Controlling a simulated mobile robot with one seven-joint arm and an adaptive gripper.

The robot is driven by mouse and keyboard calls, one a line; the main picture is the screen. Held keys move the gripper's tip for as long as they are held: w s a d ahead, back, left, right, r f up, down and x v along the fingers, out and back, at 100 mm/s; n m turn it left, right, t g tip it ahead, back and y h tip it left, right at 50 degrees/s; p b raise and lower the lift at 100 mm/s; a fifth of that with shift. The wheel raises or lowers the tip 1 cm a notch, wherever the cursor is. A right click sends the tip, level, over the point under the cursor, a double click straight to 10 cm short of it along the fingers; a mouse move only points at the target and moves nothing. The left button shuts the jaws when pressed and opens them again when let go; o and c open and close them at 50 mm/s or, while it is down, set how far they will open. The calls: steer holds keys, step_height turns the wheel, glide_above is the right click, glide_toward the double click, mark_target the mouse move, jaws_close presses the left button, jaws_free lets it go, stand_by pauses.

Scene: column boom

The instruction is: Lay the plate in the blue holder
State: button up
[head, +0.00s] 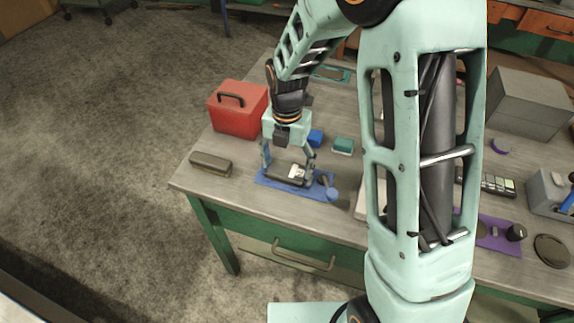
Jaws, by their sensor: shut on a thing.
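My gripper (287,174) points down near the front left of the workbench, with its two fingers either side of a small dark piece with a white patch (297,171). I take this piece to be the plate; the fingers are shut on it. The blue holder (266,181) is a flat blue base under the gripper, with a round blue knob (332,194) at its right end. The piece is over the holder. I cannot tell whether it touches the holder or is a little above it.
A red box (238,117) with a black handle stands behind on the left. A dark oblong case (211,164) lies left of the holder. Blue (316,138) and teal (343,145) blocks sit behind. My arm hides the bench's middle; a grey box (528,104) is at right.

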mark_target(287, 169)
steer(key=shift+f, duration=0.45)
steer(key=shift+f, duration=0.1)
steer(key=o, duration=2)
steer(key=shift+c, duration=0.2)
step_height(287, 169, up, 12)
